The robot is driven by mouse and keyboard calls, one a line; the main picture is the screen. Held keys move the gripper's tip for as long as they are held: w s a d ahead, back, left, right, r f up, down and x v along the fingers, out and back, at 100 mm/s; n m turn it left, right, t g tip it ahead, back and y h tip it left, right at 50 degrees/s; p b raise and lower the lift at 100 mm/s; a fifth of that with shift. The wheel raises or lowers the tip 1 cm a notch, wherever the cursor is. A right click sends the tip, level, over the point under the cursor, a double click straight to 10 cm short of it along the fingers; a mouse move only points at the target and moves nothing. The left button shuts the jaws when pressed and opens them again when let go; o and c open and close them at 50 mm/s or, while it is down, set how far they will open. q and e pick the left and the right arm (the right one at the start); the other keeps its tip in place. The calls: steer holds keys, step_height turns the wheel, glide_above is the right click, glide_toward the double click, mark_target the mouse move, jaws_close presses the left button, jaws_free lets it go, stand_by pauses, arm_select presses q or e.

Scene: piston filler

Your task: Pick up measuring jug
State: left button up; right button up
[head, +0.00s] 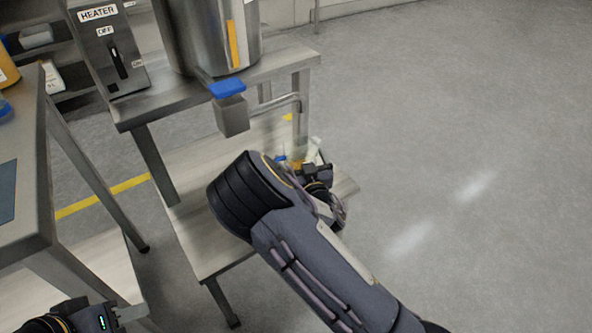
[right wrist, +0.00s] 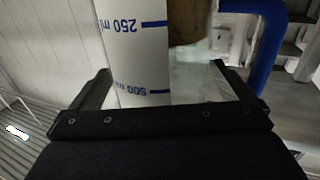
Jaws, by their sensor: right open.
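The measuring jug (head: 304,151) is on the low shelf of the steel stand and is mostly hidden behind my right arm and wrist. In the right wrist view, the clear jug (right wrist: 145,45) shows a white scale strip with blue 250 and 500 marks, upside down. A blue curved handle (right wrist: 268,45) shows to its right. My right gripper (right wrist: 165,85) is open, with one finger on each side of the jug's view; contact cannot be told. My left gripper (head: 130,314) is only partly visible at the bottom left, and its jaws are unclear.
A steel tank (head: 210,40) with a blue-handled outlet (head: 228,90) stands on the stand's top (head: 285,62), above the jug. A heater box (head: 107,45) is beside it. A steel table (head: 45,205) is at left. Open floor (head: 460,150) lies to the right.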

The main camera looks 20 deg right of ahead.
steer(key=shift+c, duration=0.4)
steer(key=c, duration=1.2)
steer(key=shift+c, duration=0.2)
steer(key=shift+r, duration=0.1)
